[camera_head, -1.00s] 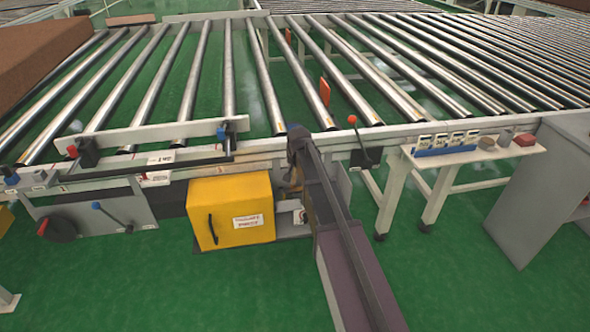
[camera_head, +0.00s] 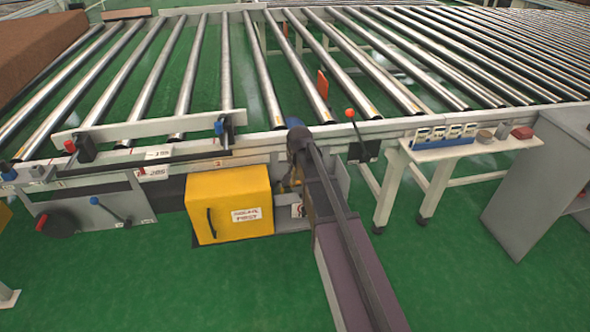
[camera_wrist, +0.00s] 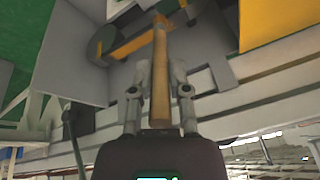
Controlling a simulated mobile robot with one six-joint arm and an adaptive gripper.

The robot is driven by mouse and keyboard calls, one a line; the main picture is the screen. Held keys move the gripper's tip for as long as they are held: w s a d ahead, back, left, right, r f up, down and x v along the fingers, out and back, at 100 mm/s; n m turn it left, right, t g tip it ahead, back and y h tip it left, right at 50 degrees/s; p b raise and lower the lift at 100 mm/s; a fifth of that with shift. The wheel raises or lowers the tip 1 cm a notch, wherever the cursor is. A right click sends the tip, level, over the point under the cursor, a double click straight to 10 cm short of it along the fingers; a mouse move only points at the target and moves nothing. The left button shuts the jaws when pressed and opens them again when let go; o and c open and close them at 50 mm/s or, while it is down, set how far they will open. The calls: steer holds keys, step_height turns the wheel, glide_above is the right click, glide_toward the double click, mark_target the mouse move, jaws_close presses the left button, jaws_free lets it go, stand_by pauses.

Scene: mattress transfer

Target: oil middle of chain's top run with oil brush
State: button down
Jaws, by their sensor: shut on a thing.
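My gripper (camera_wrist: 158,75) is shut on the oil brush (camera_wrist: 160,85), with one finger on each side of its wooden handle. The handle points away from my wrist toward the open drive bay. The brush's far end is near an orange-brown band (camera_wrist: 132,44) that looks like the chain, beside a dark round wheel (camera_wrist: 103,40). I cannot tell whether the bristles touch it. In the head view my arm covers the gripper, the brush and most of the chain, beside the yellow guard box (camera_head: 228,205).
The roller conveyor (camera_head: 250,140) spans the back. A small white side table (camera_head: 470,150) with several small containers (camera_head: 445,134) stands right of my arm, near a grey cabinet (camera_head: 535,180). A lever with an orange knob (camera_head: 350,114) is close right of my arm. Green floor in front is clear.

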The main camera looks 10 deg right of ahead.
steer(key=shift+w, duration=0.1)
steer(key=shift+w, duration=1.9)
steer(key=shift+r, duration=0.1)
step_height(320, 180, up, 6)
steer(key=p, duration=0.6)
step_height(320, 180, up, 3)
steer(key=p, duration=0.3)
steer(key=shift+f, duration=0.25)
stand_by(0.5)
